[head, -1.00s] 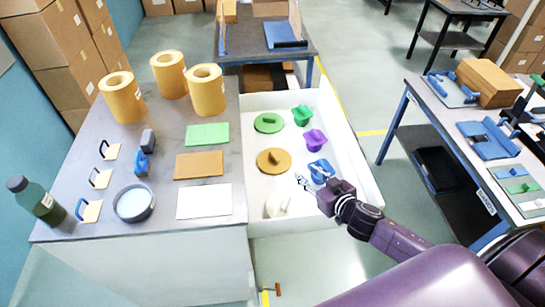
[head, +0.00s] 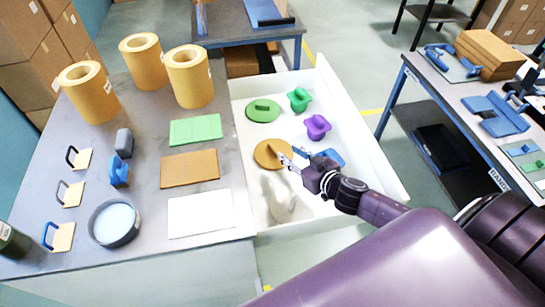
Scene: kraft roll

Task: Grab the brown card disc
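The brown card disc (head: 264,158) lies in the white open drawer, with a raised grip of the same colour on top. My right gripper (head: 287,155) reaches in from the right, its fingers spread and empty. Its fingertips are at the right side of the disc, close to the raised grip; whether they touch it I cannot tell. Part of the disc's right edge is hidden behind the fingers. My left gripper is not in view.
In the drawer (head: 352,126) are a green disc (head: 262,111), a green piece (head: 299,99), a purple piece (head: 317,127), a blue piece (head: 333,157) partly behind my gripper, and a whitish piece (head: 281,204). The bench at left holds yellow rolls (head: 190,78) and coloured sheets.

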